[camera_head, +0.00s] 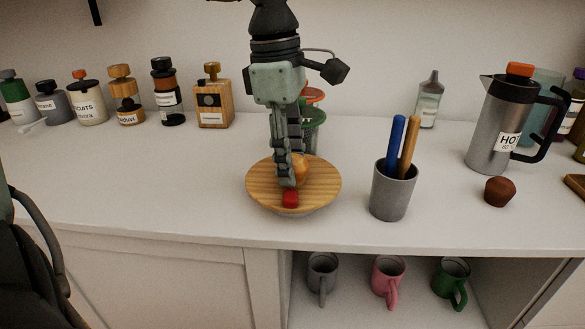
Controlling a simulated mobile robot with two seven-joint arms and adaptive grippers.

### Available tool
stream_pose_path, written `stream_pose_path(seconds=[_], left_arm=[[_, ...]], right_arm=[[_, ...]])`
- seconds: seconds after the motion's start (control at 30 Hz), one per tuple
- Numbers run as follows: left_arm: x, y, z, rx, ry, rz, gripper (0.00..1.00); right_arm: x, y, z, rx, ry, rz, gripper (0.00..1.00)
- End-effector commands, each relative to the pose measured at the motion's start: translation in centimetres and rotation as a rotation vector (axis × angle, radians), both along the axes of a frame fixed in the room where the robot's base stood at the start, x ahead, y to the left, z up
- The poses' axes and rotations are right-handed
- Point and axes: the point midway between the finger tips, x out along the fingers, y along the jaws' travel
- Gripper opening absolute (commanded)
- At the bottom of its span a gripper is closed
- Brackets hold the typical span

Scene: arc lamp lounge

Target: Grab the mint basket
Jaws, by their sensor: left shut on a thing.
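No mint basket shows in this view. My left gripper (292,172), with pale green and black parts, comes down from the top centre over a round wooden plate (260,186). Its fingers are shut on a small rounded orange thing (302,168), partly hidden behind the near finger. A red block (290,199) lies on the plate just below the fingertip. I cannot tell whether the orange thing touches the plate. My right gripper is not in view.
Several bottles and jars (213,103) line the back left. A grey cup (392,194) with blue and tan sticks stands right of the plate. A steel jug (497,125) and brown muffin (499,191) are further right. Mugs (388,278) sit on the shelf below. The counter's left front is clear.

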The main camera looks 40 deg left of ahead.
Motion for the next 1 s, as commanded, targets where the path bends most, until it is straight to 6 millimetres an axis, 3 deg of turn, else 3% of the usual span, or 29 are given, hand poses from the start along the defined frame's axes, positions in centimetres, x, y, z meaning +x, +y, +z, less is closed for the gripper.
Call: stream_pose_path(seconds=[0.1,0.37,0.57,0.77,1.0], left_arm=[[0.0,0.0,-0.1,0.001,0.000,0.000,0.15],[0.0,0.0,0.1,0.001,0.000,0.001,0.15],[0.1,0.1,1.8,0.001,-0.002,0.001,0.15],[0.1,0.0,6.4,0.001,-0.007,0.001,0.15],[0.1,0.0,14.9,0.002,-0.006,0.001,0.15]], right_arm=[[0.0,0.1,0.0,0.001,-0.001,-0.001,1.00],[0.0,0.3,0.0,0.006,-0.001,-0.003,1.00],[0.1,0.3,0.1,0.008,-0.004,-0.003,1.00],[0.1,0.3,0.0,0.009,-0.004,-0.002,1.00],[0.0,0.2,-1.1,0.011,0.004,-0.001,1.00]])
